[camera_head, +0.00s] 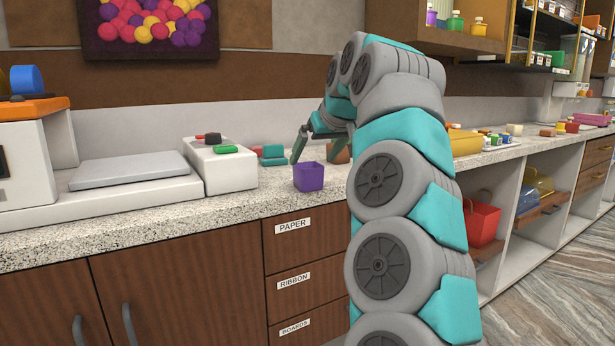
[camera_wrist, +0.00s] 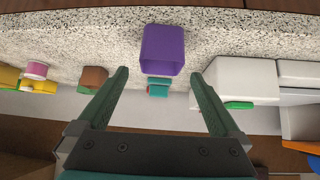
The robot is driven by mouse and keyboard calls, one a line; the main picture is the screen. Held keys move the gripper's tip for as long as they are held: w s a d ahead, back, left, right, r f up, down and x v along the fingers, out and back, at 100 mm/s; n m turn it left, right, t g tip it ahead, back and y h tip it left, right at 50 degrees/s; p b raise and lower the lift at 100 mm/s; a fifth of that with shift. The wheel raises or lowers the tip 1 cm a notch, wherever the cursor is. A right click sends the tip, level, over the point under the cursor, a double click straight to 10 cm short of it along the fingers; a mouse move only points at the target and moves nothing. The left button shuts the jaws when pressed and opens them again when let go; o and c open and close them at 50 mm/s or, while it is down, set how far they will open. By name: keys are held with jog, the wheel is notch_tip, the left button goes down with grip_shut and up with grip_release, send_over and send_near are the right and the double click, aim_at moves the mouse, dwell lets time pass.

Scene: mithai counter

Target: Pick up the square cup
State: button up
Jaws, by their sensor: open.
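A purple square cup (camera_head: 308,177) stands upright on the speckled counter near its front edge, above the paper drawer. In the wrist view the cup (camera_wrist: 163,50) is at the top middle, beyond the fingertips and roughly centred between them. My gripper (camera_head: 313,145) is open and empty above the counter, behind the cup in the head view. Its two fingers also show in the wrist view (camera_wrist: 160,77), spread apart and not touching the cup. My arm hides part of the counter to the right of the cup.
A teal stack (camera_head: 270,155) lies close behind the cup, and a brown item (camera_head: 340,152) is partly hidden by my arm. A white box (camera_head: 220,166) with a green piece on top and a scale (camera_head: 130,173) stand to the left.

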jog(key=shift+w+a+f, duration=0.25)
jog(key=shift+w+a, duration=0.05)
jog(key=shift+w, duration=0.15)
jog(key=shift+p+x, duration=0.75)
jog(key=shift+x, duration=2.8)
jog(key=shift+s+f, duration=0.15)
jog(key=shift+c, duration=0.2)
jog(key=c, duration=1.2)
